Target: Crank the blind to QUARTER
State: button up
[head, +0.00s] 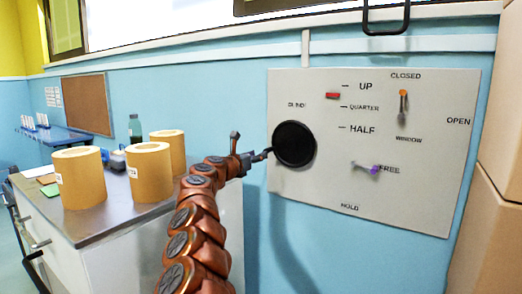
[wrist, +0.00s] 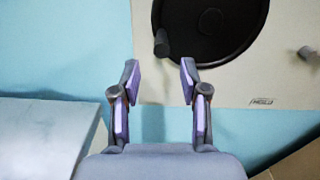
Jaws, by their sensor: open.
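The grey panel (head: 300,185) on the blue wall carries a black crank disc (head: 294,143) under the BLIND label. In the wrist view the disc (wrist: 215,25) has a dark crank knob (wrist: 161,43) at its lower left. A red pointer (head: 333,95) stands between the UP and QUARTER marks, with HALF lower down. My gripper (head: 263,155) is at the left edge of the disc. In the wrist view my gripper (wrist: 160,75) is open and empty, its fingertips spread on either side of the knob's line and a little short of it.
A lever with an orange end (head: 403,93) points to CLOSED, and a purple-ended lever (head: 376,169) points to FREE. Kraft rolls (head: 80,178) and a green bottle (head: 135,128) stand on the counter at left. Cardboard boxes (head: 497,215) are at right.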

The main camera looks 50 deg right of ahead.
aim_at(268, 150)
jog(key=shift+d+r+p, duration=0.1)
jog(key=shift+d+p, duration=1.2)
jog(key=shift+d, duration=1.6)
jog(key=shift+d+r+p, duration=0.1)
jog(key=shift+d+p, duration=0.25)
jog(key=shift+d, duration=0.35)
jog(key=shift+d+f, duration=0.2)
jog(key=shift+d, duration=0.2)
jog(key=shift+w, duration=0.1)
grip_shut()
